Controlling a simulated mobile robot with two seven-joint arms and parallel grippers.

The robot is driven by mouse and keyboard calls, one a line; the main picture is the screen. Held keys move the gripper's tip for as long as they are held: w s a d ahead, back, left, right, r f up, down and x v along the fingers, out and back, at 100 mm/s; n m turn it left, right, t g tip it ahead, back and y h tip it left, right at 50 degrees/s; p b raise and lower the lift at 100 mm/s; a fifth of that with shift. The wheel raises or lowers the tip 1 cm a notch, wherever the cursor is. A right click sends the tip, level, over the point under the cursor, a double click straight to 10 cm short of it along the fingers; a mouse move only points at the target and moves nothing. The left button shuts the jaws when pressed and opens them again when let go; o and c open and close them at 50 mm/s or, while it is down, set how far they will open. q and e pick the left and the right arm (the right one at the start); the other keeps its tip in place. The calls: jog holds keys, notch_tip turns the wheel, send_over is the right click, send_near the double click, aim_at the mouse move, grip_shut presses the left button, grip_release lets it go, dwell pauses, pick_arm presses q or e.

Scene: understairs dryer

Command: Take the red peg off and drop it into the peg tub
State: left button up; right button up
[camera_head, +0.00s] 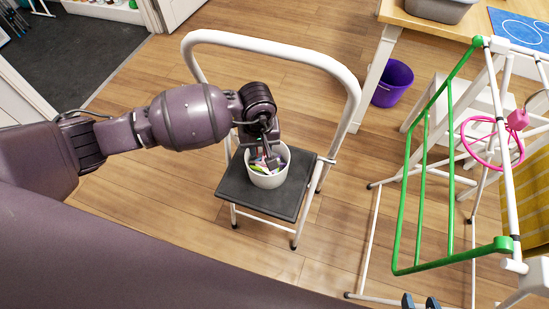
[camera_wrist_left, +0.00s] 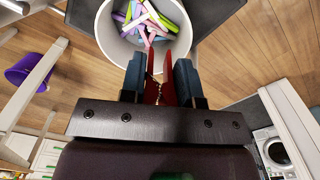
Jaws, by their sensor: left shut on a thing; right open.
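The peg tub (camera_head: 268,181) is a white round pot on the step stool's dark top; it also shows in the left wrist view (camera_wrist_left: 107,43). Inside are several purple, green, white and pink pegs (camera_wrist_left: 145,18). My left gripper (camera_head: 266,157) is over the tub, pointing down. In the left wrist view, the left gripper (camera_wrist_left: 160,78) is shut on the red peg (camera_wrist_left: 168,72), whose tip overlaps the tub's opening. The red peg cannot be made out in the head view. My right gripper (camera_head: 420,302) shows only its fingertips at the bottom edge, open and apart.
The step stool (camera_head: 230,188) has a tall white hoop rail (camera_head: 275,42) behind the tub. A drying rack (camera_head: 400,205) with green bars stands right, with a pink ring (camera_head: 470,155) and yellow cloth (camera_head: 530,190). A purple bucket (camera_head: 394,82) stands beyond. Wooden floor between is clear.

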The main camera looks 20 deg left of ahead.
aim_at(262, 168)
pick_arm(q)
jog(key=shift+w+a+f, duration=0.15)
jog(key=shift+w+a, duration=0.1)
jog(key=shift+w, duration=0.3)
jog(key=shift+n, duration=0.3)
notch_tip(262, 168, down, 5)
jog(key=shift+s+d+r+b, duration=0.1)
jog(key=shift+s+r+b, duration=0.1)
jog(key=shift+b, duration=0.85)
jog(key=shift+w+f+b, duration=0.1)
jog(key=shift+f+b, duration=0.2)
jog(key=shift+f, duration=0.4)
jog(key=shift+w, duration=0.1)
pick_arm(e)
jog(key=shift+s+a+f, duration=0.1)
jog(key=shift+a+f, duration=0.05)
jog(key=shift+f, duration=0.7)
pick_arm(q)
jog(key=o, duration=0.8)
jog(key=shift+c, duration=0.2)
jog(key=shift+o, duration=0.9)
pick_arm(e)
jog(key=shift+s+f, duration=0.2)
jog(key=shift+s, duration=0.15)
